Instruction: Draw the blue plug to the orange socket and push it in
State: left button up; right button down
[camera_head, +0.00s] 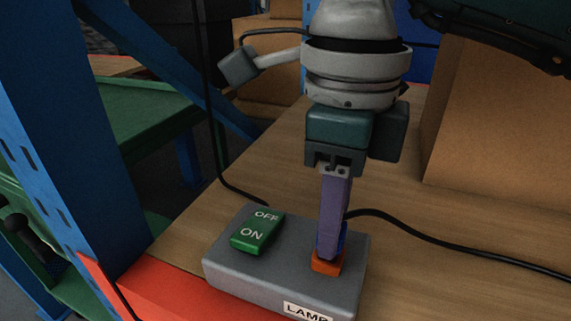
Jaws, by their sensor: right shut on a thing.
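My right gripper (331,245) comes down from the top of the picture, with its narrow purple-grey fingers pointing down. It is shut on the blue plug (343,238), which is mostly hidden behind the fingers, with only a thin blue edge showing. The plug is right at the orange socket (327,264) on the grey lamp box (237,278). The fingertips hide the contact, so I cannot tell how deep the plug sits. My left gripper is not in view.
A green ON/OFF switch (257,233) sits on the box, left of the socket. A black cable (430,237) runs right across the wooden tabletop (440,285). A cardboard box (500,125) stands at right, and a blue post (65,150) at left.

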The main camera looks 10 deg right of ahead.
jog(key=shift+f+b, duration=0.55)
jog(key=shift+f, duration=0.2)
jog(key=shift+c, duration=0.4)
grip_release()
jog(key=shift+r, duration=0.1)
notch_tip(320, 180, up, 8)
jog(key=p, duration=0.6)
jog(key=shift+r, duration=0.15)
jog(key=shift+r+p, duration=0.15)
jog(key=shift+p, duration=0.2)
